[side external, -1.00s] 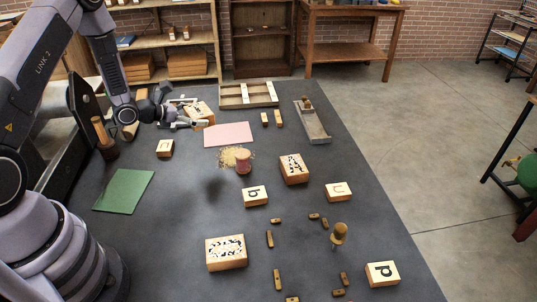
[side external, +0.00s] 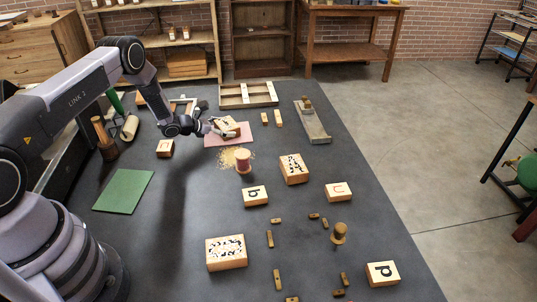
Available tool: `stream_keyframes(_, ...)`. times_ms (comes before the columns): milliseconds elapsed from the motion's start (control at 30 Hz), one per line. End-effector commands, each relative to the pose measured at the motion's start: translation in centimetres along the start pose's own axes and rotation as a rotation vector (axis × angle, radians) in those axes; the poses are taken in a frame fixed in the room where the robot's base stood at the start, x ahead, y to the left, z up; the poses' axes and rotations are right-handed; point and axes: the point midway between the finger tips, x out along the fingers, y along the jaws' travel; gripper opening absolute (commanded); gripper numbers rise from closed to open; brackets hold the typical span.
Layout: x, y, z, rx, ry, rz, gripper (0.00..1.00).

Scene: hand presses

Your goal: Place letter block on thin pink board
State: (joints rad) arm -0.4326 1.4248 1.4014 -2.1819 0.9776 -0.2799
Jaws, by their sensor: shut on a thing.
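The thin pink board (side external: 212,140) lies flat on the dark table, left of centre toward the back. My gripper (side external: 224,131) is over the pink board, shut on a wooden block (side external: 228,123) with a pale patterned top. The block looks slightly tilted, and my fingers hide part of it. I cannot tell whether it touches the board. Letter blocks stand apart on the table: one marked b (side external: 255,195), one with a red letter (side external: 339,192), one marked d (side external: 382,273) and a small one (side external: 165,148) at the left.
Patterned blocks (side external: 293,169) (side external: 226,252), a green sheet (side external: 124,191), a compartment tray (side external: 248,95) and a long grey tray (side external: 313,124) lie around. Small wooden pieces are scattered at front right.

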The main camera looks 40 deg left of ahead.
Motion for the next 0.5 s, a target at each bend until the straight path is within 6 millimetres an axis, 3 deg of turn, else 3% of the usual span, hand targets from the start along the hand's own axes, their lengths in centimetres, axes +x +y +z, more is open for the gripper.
stream_keyframes(367,0.19,0.05,-0.45,0.001,-0.002,0.001,0.51)
stream_keyframes(400,0.22,0.03,-0.56,0.001,-0.001,0.001,0.93)
stream_keyframes(500,0.20,0.03,-0.51,0.001,-0.001,0.001,1.00)
